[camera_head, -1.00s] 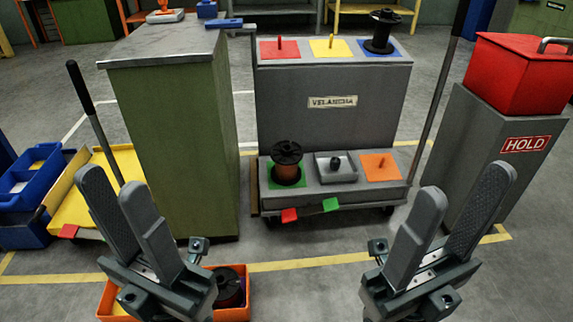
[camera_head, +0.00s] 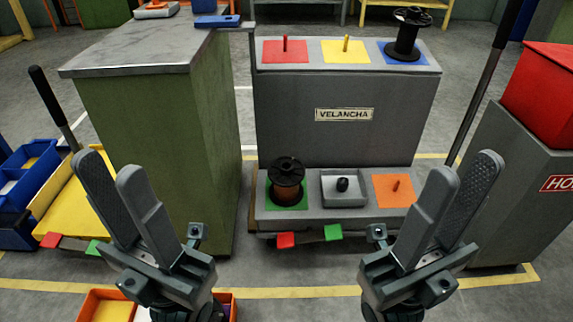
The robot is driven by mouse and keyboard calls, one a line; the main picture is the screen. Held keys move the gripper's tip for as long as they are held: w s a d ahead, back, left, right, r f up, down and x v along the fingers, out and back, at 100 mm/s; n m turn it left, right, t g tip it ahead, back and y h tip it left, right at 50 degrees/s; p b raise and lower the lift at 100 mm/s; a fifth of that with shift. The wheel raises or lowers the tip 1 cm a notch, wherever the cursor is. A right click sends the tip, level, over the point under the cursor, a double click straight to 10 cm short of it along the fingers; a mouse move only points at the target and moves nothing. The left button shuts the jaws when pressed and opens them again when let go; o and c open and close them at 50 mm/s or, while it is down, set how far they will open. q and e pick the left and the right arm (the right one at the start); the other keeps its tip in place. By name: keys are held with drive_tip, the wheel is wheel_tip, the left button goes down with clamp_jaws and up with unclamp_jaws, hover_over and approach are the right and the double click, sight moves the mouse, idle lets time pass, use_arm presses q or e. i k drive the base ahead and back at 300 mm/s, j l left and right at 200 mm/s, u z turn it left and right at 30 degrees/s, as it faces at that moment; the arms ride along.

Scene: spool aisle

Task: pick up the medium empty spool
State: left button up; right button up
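A black empty spool (camera_head: 407,34) stands upright on a blue square at the top right of the grey stepped cart (camera_head: 335,120). A second spool, wound with brown wire (camera_head: 286,183), stands on a green square on the lower step. I cannot tell from size alone which spool is the medium one. My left gripper (camera_head: 110,164) is open and empty, in front of the green cabinet. My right gripper (camera_head: 464,164) is open and empty, in front of the cart's right end. Neither gripper touches a spool.
Red (camera_head: 285,50) and yellow (camera_head: 346,49) squares with bare pegs are on the top step. The lower step holds a grey tray (camera_head: 345,200) with a small black piece and an orange square (camera_head: 393,190). A green cabinet (camera_head: 150,150) stands left, a grey pedestal (camera_head: 525,170) right.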

sight(285, 174)
drive_tip(key=i+l+u, duration=0.2)
drive_tip(key=i+l, duration=0.4)
drive_tip(key=i+l+u, duration=0.2)
drive_tip(key=i+l, duration=0.35)
drive_tip(key=l, duration=0.15)
